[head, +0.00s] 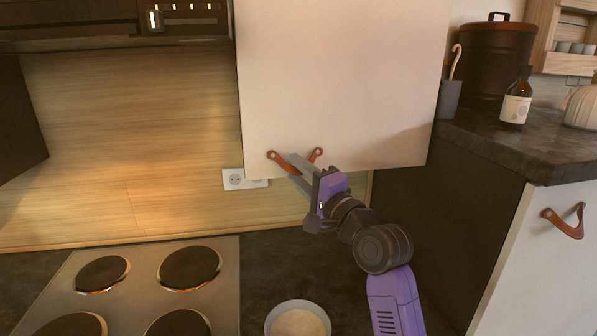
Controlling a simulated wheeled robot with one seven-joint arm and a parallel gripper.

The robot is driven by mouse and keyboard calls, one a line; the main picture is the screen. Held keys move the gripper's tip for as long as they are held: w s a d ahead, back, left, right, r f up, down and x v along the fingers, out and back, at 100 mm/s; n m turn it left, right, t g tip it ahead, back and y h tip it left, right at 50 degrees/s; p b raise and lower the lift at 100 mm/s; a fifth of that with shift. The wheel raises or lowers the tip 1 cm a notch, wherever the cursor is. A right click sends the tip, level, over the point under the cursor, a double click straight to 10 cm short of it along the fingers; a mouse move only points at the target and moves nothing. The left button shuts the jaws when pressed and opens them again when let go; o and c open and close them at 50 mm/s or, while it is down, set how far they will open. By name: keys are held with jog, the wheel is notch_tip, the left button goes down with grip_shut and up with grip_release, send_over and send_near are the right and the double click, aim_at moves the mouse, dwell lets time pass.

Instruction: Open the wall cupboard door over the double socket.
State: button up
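The wall cupboard door (345,75) is a plain cream panel hanging above the worktop. I see no clear gap at its edges, and the cupboard behind it is hidden. Its brown leather pull (277,159) is a looped strap near the bottom edge, left of the middle. The white double socket (234,180) is on the wood backsplash below the door's left corner; its right part is partly covered. My gripper (293,168) is at the pull, its grey fingers overlapping the strap. The fingers hide the strap's lower middle, so I cannot tell whether they are closed on it.
A hob (142,287) with several dark plates lies at lower left. At right, a raised dark counter (510,150) carries a brown canister (494,62) and a bottle (516,100). A dark hood (75,28) is at upper left.

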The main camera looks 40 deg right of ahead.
grip_shut()
dwell(1.3)
